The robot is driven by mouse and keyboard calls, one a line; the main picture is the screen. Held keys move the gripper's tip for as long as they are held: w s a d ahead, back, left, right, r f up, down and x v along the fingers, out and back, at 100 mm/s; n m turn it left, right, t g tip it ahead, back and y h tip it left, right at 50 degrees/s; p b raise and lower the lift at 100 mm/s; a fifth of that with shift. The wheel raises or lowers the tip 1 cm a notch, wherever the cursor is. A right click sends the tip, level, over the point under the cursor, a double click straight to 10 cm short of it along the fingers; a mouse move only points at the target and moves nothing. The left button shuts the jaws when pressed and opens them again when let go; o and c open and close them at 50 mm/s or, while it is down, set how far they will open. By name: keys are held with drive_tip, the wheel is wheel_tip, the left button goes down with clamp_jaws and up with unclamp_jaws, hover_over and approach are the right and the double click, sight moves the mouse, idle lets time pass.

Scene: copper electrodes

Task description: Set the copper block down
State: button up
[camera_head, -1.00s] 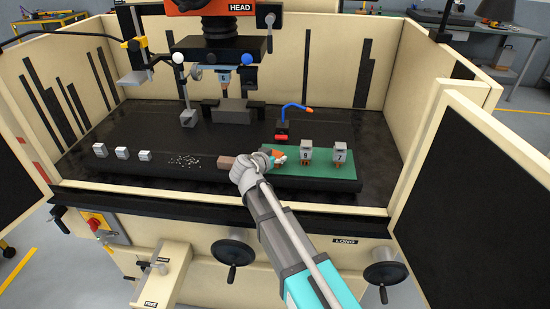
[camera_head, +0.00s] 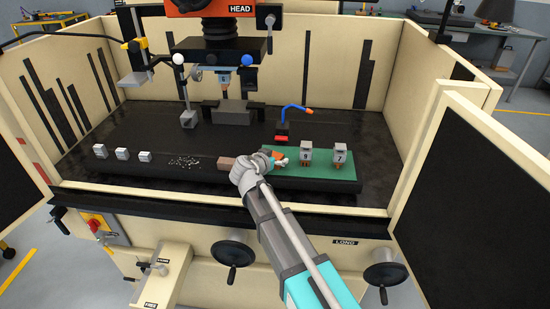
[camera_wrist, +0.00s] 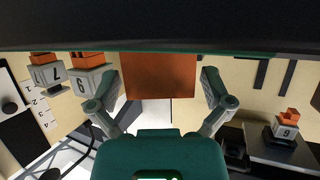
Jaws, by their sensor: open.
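The copper block (camera_wrist: 158,75) is a plain orange face between my two fingers in the wrist view. Its upper edge meets the green mat's edge, and it appears to rest there. My gripper (camera_wrist: 160,88) is open, one finger on each side of the block, with little room between. In the head view, my gripper (camera_head: 277,157) is low at the left end of the green mat (camera_head: 322,174), and part of the copper block (camera_head: 265,154) shows beside it. My wrist hides some of that area.
Two numbered electrodes with grey tops, 9 (camera_head: 306,152) and 7 (camera_head: 340,152), stand to the right on the mat. A brown block (camera_head: 227,162) lies close on the left. Several small light blocks (camera_head: 122,154) stand farther left. The vise (camera_head: 232,115) is behind.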

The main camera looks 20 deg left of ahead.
drive_tip(key=p+v, duration=0.4)
drive_tip(key=v, duration=0.8)
idle(0.5)
